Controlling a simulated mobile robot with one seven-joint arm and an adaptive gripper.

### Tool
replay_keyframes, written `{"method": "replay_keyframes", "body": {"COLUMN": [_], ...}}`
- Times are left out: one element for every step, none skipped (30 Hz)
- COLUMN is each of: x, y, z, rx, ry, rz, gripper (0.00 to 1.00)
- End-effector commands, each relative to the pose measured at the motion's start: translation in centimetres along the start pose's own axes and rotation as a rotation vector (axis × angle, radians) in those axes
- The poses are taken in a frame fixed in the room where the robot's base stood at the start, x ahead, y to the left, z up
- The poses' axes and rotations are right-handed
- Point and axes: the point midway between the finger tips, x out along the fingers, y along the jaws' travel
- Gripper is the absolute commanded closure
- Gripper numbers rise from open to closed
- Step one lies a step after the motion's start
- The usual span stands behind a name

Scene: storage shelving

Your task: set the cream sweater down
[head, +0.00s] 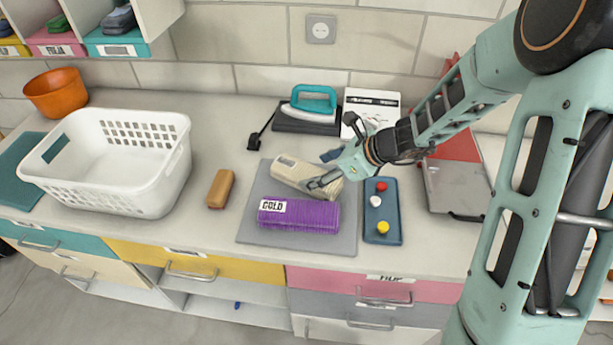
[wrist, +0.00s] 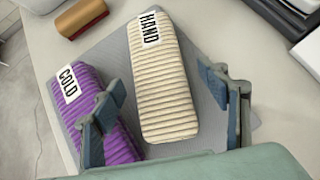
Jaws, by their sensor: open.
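The cream sweater (head: 297,172) is a folded, ribbed bundle with a label; in the wrist view (wrist: 163,90) the label reads HAND. It lies on the grey mat (head: 258,222), behind the purple sweater (head: 300,216) labelled COLD, which also shows in the wrist view (wrist: 95,115). My gripper (head: 328,180) is at the right end of the cream sweater. In the wrist view my gripper (wrist: 165,105) is open, with one finger over the purple sweater and the other over the mat to the right. The cream sweater lies between the fingers with a gap on the right.
A blue tray (head: 382,228) with several coloured knobs lies right of the mat. A teal iron (head: 309,103) stands behind. A wooden brush (head: 220,188) and a white basket (head: 110,185) are to the left. The counter between basket and brush is clear.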

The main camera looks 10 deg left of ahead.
Motion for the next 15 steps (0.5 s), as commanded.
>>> {"method": "replay_keyframes", "body": {"x": [0.8,1.2,1.9,2.3,2.8,3.3,3.6,3.9,4.2,4.4,4.5,4.6,4.6,4.6,4.6], "y": [0.2,0.2,0.3,0.3,0.3,0.3,0.3,0.3,0.2,0.2,0.2,0.2,0.2,0.2,0.2], "z": [0.1,0.1,0.2,0.3,0.3,0.2,0.2,0.2,0.3,0.3,0.3,0.3,0.3,0.3,0.3], "rx": [0.002,0.003,0.001,0.002,0.002,0.002,0.002,0.001,0.001,0.001,0.001,0.001,0.001,0.001,0.001], "ry": [0.001,0.001,0.000,0.000,0.001,0.000,0.000,0.000,0.000,0.000,0.000,0.000,0.000,0.000,0.000], "rz": [0.004,0.004,0.005,0.004,0.004,0.004,0.004,0.003,0.002,0.002,0.001,0.001,0.000,0.000,0.000], "gripper": [0.32,0.32,0.32,0.32,0.32,0.32,0.32,0.32,0.32,0.32,0.32,0.32,0.32,0.32,0.32]}}
